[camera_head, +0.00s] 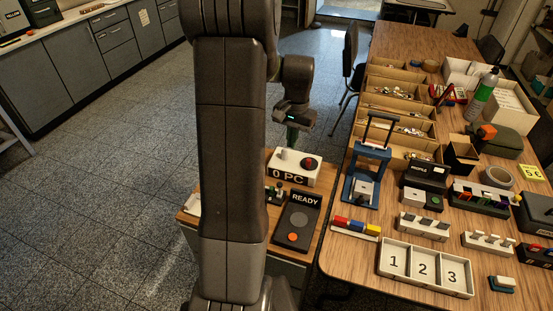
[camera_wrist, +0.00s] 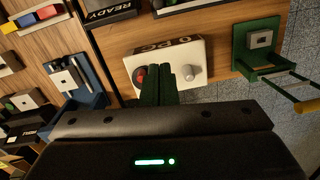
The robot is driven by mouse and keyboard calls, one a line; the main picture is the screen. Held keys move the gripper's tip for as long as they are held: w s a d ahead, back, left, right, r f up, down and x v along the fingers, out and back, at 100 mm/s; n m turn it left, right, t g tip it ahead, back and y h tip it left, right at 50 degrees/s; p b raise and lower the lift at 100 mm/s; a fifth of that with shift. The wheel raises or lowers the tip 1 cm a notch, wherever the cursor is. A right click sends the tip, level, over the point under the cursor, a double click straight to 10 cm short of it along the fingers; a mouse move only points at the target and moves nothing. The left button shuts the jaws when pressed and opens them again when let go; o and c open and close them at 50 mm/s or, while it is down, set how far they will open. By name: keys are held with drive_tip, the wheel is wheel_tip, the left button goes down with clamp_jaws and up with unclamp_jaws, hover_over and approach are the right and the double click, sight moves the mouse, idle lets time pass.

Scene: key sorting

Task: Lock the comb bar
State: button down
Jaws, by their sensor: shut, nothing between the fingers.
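My gripper (camera_head: 292,136) is shut and empty, with green fingers pointing down over the white box labelled "0 PC" (camera_head: 286,176). In the wrist view the closed fingertips (camera_wrist: 165,72) appear in front of that box (camera_wrist: 198,50), between its red button (camera_wrist: 139,73) and grey knob (camera_wrist: 186,73); I cannot tell whether they touch it. A green stand with a hinged yellow-ended frame (camera_wrist: 240,58) is to the right. A blue stand with an upright frame (camera_head: 352,187) is on the large table. No part is clearly identifiable as the comb bar.
A dark "READY" panel (camera_head: 302,212) is in front of the white box on the small table. The large table (camera_head: 345,258) holds a 1-2-3 tray (camera_head: 425,285), white slotted racks (camera_head: 424,228) and wooden bins (camera_head: 398,86). My arm hides part of the small table.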

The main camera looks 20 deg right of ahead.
drive_tip(key=shift+w+d, duration=0.15)
drive_tip(key=shift+w, duration=0.05)
drive_tip(key=shift+f, duration=0.1)
drive_tip(key=shift+s+a+f+p, duration=0.2)
drive_tip(key=shift+s+a+f, duration=0.3)
drive_tip(key=shift+f, duration=1.3)
drive_tip(key=shift+s+a+f+p, duration=0.25)
drive_tip(key=shift+s+a+f, duration=0.3)
drive_tip(key=shift+f, duration=1.2)
drive_tip(key=shift+s+a+f+p, duration=0.3)
drive_tip(key=shift+a+f, duration=0.35)
drive_tip(key=shift+f, duration=1.15)
